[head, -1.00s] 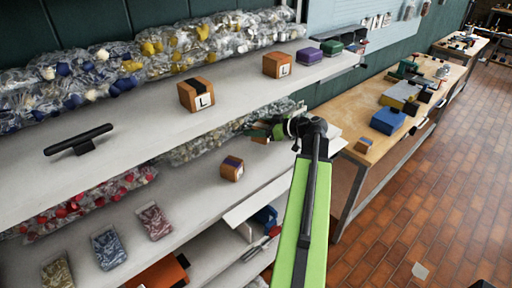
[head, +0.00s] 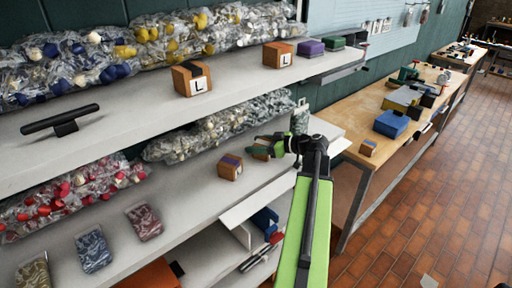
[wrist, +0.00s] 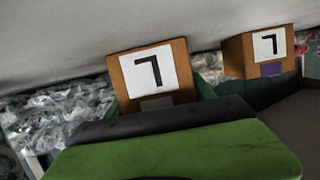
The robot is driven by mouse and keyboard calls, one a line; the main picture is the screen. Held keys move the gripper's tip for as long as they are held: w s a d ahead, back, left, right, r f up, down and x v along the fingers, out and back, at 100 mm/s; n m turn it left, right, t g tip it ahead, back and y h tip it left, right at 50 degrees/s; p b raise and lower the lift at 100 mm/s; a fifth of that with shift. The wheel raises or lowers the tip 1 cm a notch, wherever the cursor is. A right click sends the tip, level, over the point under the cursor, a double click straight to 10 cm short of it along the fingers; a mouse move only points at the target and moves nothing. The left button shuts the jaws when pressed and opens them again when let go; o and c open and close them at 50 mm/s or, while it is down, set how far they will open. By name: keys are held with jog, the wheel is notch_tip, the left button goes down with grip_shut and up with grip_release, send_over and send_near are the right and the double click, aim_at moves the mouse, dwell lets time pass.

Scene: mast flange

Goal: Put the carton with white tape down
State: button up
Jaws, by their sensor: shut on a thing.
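My gripper (head: 262,147) is over the lower shelf in the head view, shut on a carton (wrist: 155,72). In the wrist view, which is upside down, this carton is brown with a white L label and a pale grey-white tape strip at its edge. In the head view the held carton (head: 262,153) is small and partly hidden by my gripper. A carton with purple tape (head: 231,166) stands on the lower shelf, left of my gripper; it also shows at the right in the wrist view (wrist: 260,52). I cannot tell whether the held carton touches the shelf.
The lower shelf (head: 190,187) has bare room in front of the cartons. Bagged parts (head: 215,132) lie behind. The upper shelf (head: 140,104) overhangs, bearing a carton with black tape (head: 192,78) and a carton with orange tape (head: 278,54). A workbench (head: 375,115) stands to the right.

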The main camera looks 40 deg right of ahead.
jog(key=o, duration=1.8)
jog(key=shift+r, duration=0.1)
jog(key=shift+s+d+r+p, duration=0.1)
jog(key=shift+s+r+p, duration=0.15)
jog(key=shift+p, duration=0.2)
jog(key=p+v, duration=0.3)
jog(key=v, duration=0.7)
jog(key=shift+s, duration=0.35)
jog(key=shift+s+d+r, duration=0.1)
jog(key=shift+s+d, duration=0.05)
jog(key=shift+s, duration=0.2)
